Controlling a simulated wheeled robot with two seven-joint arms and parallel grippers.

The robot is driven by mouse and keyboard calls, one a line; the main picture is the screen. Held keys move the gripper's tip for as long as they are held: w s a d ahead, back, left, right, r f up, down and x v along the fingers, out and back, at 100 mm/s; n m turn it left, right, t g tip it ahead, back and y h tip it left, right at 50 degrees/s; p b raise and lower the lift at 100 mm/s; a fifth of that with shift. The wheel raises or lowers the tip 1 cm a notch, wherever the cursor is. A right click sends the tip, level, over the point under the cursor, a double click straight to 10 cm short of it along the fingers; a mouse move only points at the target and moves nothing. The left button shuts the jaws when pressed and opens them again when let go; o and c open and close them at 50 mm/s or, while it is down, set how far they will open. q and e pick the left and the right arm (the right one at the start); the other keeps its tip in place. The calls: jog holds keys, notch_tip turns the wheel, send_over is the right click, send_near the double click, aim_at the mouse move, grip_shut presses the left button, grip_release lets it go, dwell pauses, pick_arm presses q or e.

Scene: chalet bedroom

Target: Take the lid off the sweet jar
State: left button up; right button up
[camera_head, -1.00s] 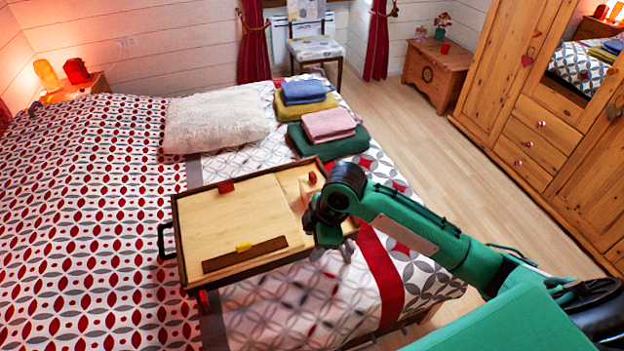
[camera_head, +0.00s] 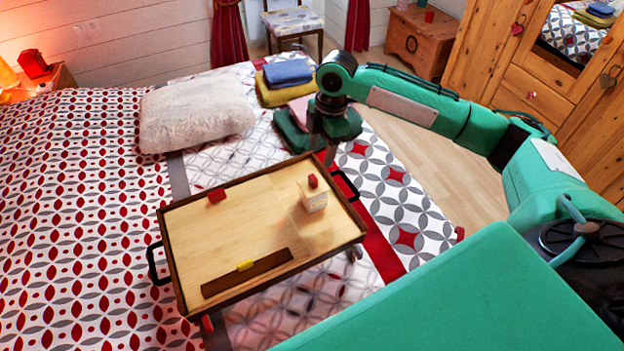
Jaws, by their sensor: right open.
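The sweet jar (camera_head: 313,200) is a small pale, boxy container near the right end of the wooden tray (camera_head: 240,303). A small red knob (camera_head: 313,181) sits on its top; the lid's edge is too small to make out. My right gripper (camera_head: 323,155) points down beyond the jar, near the tray's far right corner. Its fingers are apart and empty, and it does not touch the jar. My left gripper is out of view.
Folded towels (camera_head: 287,73) and a fluffy pillow (camera_head: 197,112) lie behind. The tray's middle is clear.

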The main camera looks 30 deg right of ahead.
aim_at(313, 177)
jog(key=f, duration=0.3)
jog(key=a+f+p, duration=0.1)
jog(key=f, duration=0.1)
jog(key=shift+w, duration=0.2)
jog(key=f, duration=0.1)
jog(key=f+p, duration=0.1)
jog(key=f, duration=0.1)
jog(key=shift+w+a+f+p, duration=0.1)
jog(key=shift+a+f+p, duration=0.2)
jog(key=shift+p, duration=0.05)
jog(key=shift+f, duration=0.45)
jog(key=c, duration=1)
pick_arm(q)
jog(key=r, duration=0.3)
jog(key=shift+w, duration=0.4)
pick_arm(e)
jog(key=shift+c, duration=0.2)
